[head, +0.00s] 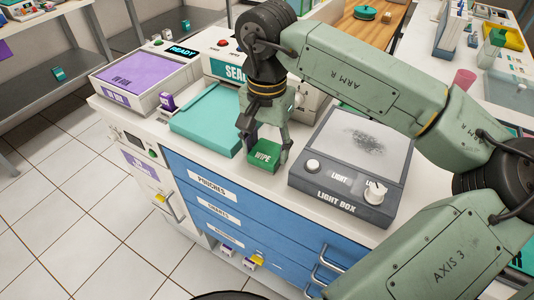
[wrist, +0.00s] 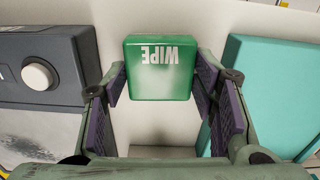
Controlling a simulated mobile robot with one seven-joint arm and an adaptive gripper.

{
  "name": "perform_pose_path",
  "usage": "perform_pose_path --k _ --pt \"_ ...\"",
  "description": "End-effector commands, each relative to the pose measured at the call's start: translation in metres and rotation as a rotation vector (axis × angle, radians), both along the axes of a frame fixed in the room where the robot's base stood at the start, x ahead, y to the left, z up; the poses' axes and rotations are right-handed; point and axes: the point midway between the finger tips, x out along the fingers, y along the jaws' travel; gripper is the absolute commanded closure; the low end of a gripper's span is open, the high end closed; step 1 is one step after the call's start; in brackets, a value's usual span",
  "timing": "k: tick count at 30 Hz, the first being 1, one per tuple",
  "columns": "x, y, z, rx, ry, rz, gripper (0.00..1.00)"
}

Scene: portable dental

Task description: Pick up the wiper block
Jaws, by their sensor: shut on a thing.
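The wiper block is a small green block marked WIPE (head: 263,157), near the front edge of the white counter between the teal pad and the light box. In the wrist view the green block (wrist: 160,68) sits between my finger pads, its lettering upside down. My gripper (head: 265,150) reaches down from above and is shut on the block, with a finger on each side. In the wrist view my gripper (wrist: 160,85) has its dark ribbed pads against the block's sides. I cannot tell whether the block touches the counter.
The grey light box (head: 335,195), with white knobs and a dark smudge on its panel, stands close on the right. A teal pad (head: 205,118) lies close on the left. A purple-topped unit (head: 145,78) stands further left. Blue drawers (head: 225,205) are below the counter edge.

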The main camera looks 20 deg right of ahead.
Motion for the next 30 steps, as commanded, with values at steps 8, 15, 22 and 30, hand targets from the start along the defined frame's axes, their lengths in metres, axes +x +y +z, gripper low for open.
perform_pose_path --k 8,15,22,30 --pt "0.001 0.000 0.009 -0.001 -0.002 0.000 0.76" --pt "0.001 0.000 0.054 -0.002 -0.003 -0.001 0.76" --pt "0.001 0.000 0.091 0.000 -0.001 -0.001 0.76" --pt "0.000 0.000 0.101 0.000 0.000 0.001 0.76"
